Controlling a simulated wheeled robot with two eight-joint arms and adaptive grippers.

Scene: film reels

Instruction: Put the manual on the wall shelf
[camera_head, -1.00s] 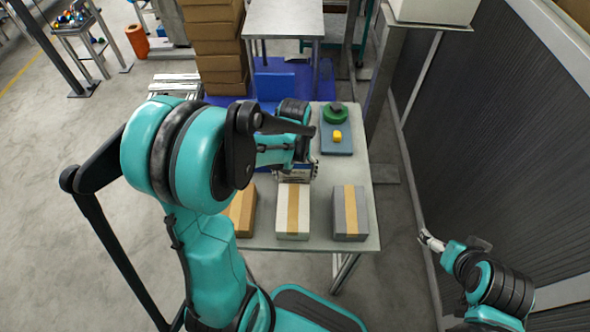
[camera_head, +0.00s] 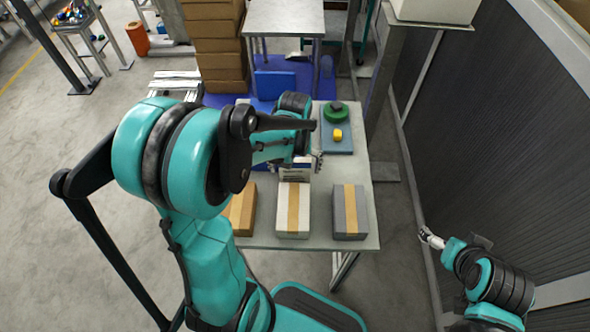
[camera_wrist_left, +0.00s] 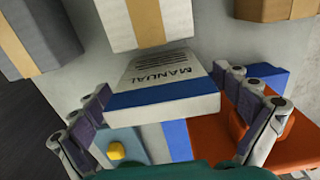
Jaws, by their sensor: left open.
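The manual (camera_wrist_left: 165,88) is a white and blue, book-like block with "MANUAL" printed on it. In the left wrist view it lies between the two spread fingers of my left gripper (camera_wrist_left: 166,84), with gaps on both sides. In the head view, my left gripper (camera_head: 300,165) is over the table, and part of the manual (camera_head: 294,173) shows below it; the arm hides the rest. My right gripper (camera_head: 431,238) is at the lower right, away from the table, too small to read. I cannot clearly identify the wall shelf.
Three taped boxes, brown (camera_head: 242,210), white (camera_head: 293,211) and grey (camera_head: 350,212), line the table's near side. A blue-grey tray (camera_head: 336,145) holds a green reel (camera_head: 335,114) and a yellow piece (camera_head: 337,135). A dark ribbed wall (camera_head: 500,150) stands at right.

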